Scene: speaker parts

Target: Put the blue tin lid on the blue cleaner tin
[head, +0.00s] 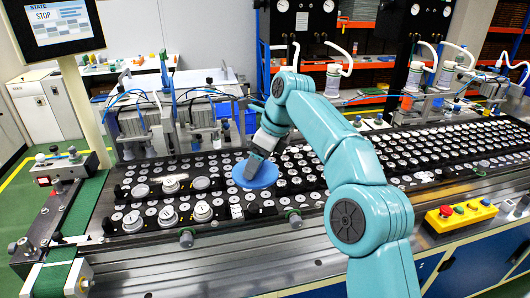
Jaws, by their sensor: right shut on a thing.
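A flat round blue disc, which looks like the blue tin lid (262,180), is over the middle of the dark board of speaker parts. My right gripper (251,169) reaches down to it from above and is shut on it near its upper left part. Whether the lid touches the things under it, I cannot tell. A small blue shape (224,111) shows behind the board, left of my right arm; it may be the blue cleaner tin, but it is too small to be sure. My left gripper is not in view.
The dark board (105,205) carries rows of round metal parts. Several larger silver knob-like parts (203,211) stand at its front left. Machines (135,118) line the back. A yellow button box (461,215) sits at the right front. A monitor (58,25) stands at upper left.

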